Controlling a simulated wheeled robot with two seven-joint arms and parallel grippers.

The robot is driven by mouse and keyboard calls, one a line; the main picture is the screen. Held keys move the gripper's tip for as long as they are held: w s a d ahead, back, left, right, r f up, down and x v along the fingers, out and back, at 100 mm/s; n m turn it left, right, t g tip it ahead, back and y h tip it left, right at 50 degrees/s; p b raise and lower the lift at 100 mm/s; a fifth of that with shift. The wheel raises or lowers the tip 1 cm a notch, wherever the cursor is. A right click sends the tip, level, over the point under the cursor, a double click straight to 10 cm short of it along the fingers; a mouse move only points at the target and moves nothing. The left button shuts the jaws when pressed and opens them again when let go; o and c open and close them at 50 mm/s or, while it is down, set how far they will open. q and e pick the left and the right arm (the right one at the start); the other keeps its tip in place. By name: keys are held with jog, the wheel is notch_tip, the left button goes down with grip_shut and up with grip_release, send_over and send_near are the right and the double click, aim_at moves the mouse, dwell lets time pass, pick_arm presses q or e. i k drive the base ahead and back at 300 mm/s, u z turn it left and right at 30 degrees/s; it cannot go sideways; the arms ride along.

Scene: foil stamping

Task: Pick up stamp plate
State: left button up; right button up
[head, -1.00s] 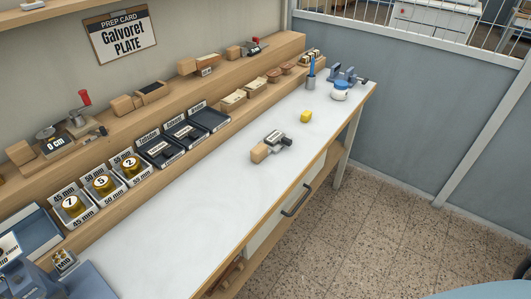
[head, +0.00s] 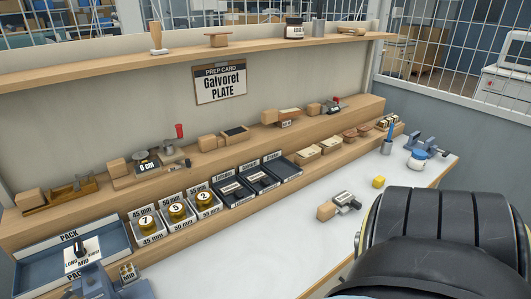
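The prep card (head: 220,83) on the back wall reads "Galvoret PLATE". Three black trays stand in a row on the lower step of the bench: the left tray (head: 246,204), the middle tray (head: 275,187) and the right tray (head: 297,176). Their labels are too small to read surely. The left and middle trays each seem to hold a dark plate with a pale label; the right one looks empty. A wooden-handled tool with a dark metal head (head: 345,199) lies on the white bench top. Neither of my grippers shows; a large dark part, probably my arm, fills the lower right.
Three brass weights (head: 177,211) stand in trays left of the black ones. A blue tray marked PACK (head: 40,265) is at the left. The bench middle, in front of the trays, is clear.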

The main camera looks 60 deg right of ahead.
aim_at(345, 197)
jog(key=u, duration=1.1)
jog(key=k, duration=2.55)
jog(key=z, duration=1.1)
